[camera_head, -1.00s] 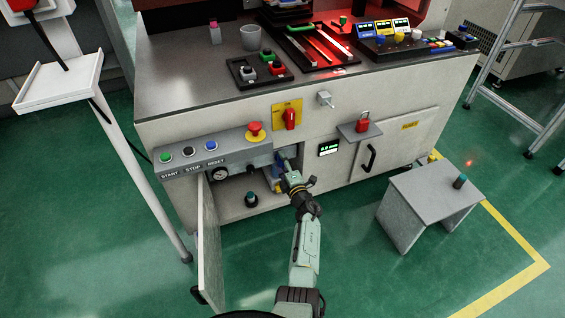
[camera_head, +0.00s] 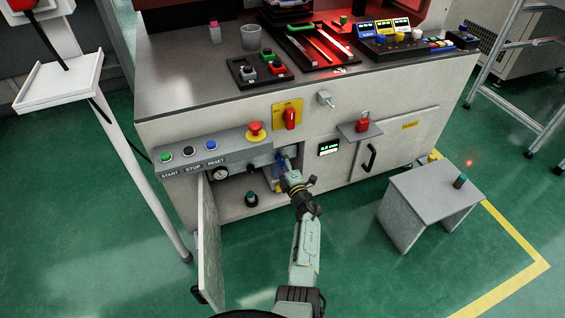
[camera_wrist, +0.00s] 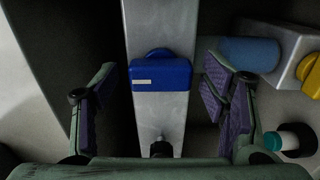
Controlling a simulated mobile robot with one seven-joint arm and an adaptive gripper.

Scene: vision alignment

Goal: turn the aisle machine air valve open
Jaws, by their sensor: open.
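The air valve shows in the wrist view as a blue handle (camera_wrist: 161,75) with a pale label, lying crosswise on a grey metal upright. My gripper (camera_wrist: 160,88) is open, with one purple-padded finger on each side of the handle. Gaps show between the handle and both fingers, so it is not gripped. In the head view my gripper (camera_head: 287,165) reaches into the open lower compartment of the machine. The valve is mostly hidden there by my gripper and the compartment's shade.
The compartment door (camera_head: 209,243) stands open at left. A gauge (camera_head: 221,175) and a teal-capped cylinder (camera_head: 251,199) are left of my gripper. A blue cylinder (camera_wrist: 248,53) and a yellow-knobbed block (camera_wrist: 309,68) sit right of the valve. A grey stool (camera_head: 408,204) stands at right.

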